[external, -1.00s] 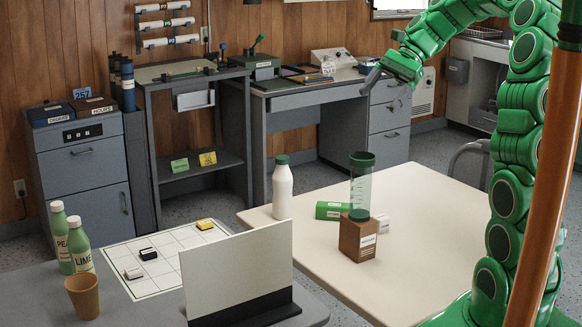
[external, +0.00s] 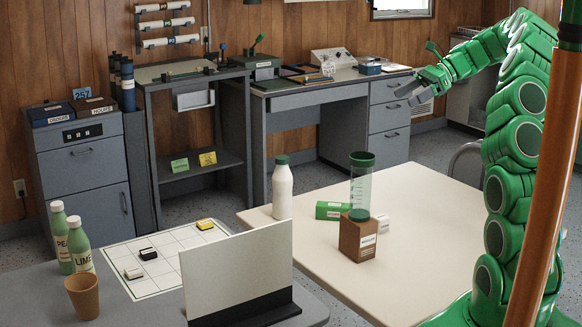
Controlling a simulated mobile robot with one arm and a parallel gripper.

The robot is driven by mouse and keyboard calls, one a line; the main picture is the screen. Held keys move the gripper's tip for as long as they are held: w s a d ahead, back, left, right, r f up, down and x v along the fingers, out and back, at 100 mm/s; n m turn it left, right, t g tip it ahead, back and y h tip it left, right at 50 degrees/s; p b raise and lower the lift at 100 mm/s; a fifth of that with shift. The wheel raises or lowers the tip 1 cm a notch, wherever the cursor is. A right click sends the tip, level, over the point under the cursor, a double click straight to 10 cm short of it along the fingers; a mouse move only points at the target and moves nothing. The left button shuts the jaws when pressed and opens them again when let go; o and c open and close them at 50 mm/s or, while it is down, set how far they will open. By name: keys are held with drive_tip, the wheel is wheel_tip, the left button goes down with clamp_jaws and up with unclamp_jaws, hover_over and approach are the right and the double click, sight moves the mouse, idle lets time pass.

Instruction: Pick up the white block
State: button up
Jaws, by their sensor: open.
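A small white block (external: 382,223) sits on the cream table, partly hidden behind the brown labelled box. My gripper (external: 410,95) is open and empty. It is in the air, above and behind the cream table as seen here, well apart from both blocks. Its grey fingers point left and down.
On the cream table (external: 440,215) stand a brown box (external: 357,240), a clear green-lidded jar (external: 361,188), a green box (external: 328,211) and a white bottle (external: 282,190). A white upright panel (external: 237,265) stands on the grey table. The cream table's right side is clear.

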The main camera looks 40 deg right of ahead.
approach(384, 216)
drive_tip(key=a, duration=0.1)
drive_tip(key=a+f, duration=0.1)
drive_tip(key=a, duration=0.1)
drive_tip(key=shift+w+a+f, duration=0.1)
drive_tip(key=shift+w+f, duration=0.05)
drive_tip(key=shift+f, duration=0.1)
drive_tip(key=shift+x, duration=1.3)
drive_tip(key=shift+w+x, duration=0.15)
drive_tip(key=shift+x, duration=1.15)
drive_tip(key=shift+w+x, duration=0.15)
drive_tip(key=shift+x, duration=1.1)
drive_tip(key=shift+f, duration=0.1)
drive_tip(key=c, duration=1.1)
